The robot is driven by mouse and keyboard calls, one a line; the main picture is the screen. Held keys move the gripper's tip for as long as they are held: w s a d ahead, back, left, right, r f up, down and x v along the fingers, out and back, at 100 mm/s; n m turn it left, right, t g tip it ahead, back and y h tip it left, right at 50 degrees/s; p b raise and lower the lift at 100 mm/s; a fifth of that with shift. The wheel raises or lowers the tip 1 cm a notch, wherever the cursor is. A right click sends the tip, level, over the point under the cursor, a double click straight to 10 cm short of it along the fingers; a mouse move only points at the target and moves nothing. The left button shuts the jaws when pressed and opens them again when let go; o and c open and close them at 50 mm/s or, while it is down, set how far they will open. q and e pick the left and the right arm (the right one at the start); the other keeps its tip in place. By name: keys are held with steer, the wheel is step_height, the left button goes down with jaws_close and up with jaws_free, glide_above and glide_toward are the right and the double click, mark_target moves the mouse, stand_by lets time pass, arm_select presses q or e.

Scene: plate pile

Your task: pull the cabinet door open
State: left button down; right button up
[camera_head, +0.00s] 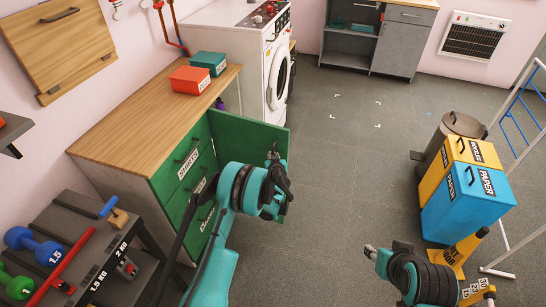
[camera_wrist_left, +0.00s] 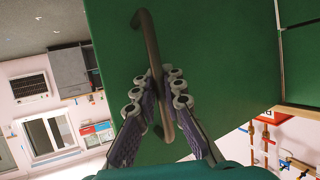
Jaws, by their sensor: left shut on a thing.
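The green cabinet door (camera_head: 250,129) stands swung out from the wood-topped cabinet (camera_head: 150,95), at a wide angle to its front. My left gripper (camera_head: 274,160) is at the door's outer end in the head view. In the left wrist view its two fingers (camera_wrist_left: 158,100) are closed around the dark bar handle (camera_wrist_left: 152,55) on the green door face. The handle is hidden behind my gripper in the head view. My right gripper (camera_head: 372,252) is low at the right, away from the cabinet; its finger opening is unclear.
Green drawers (camera_head: 185,165) sit left of the door. Red (camera_head: 190,79) and teal (camera_head: 208,62) boxes stand on the cabinet top. A white washing machine (camera_head: 245,45) is beyond. Yellow and blue bins (camera_head: 468,205) stand at the right. The middle floor is clear.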

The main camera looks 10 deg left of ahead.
arm_select(q)
steer(key=shift+d, duration=0.25)
steer(key=c, duration=1.6)
jaws_free()
steer(key=v, duration=1.2)
steer(key=shift+a, duration=0.1)
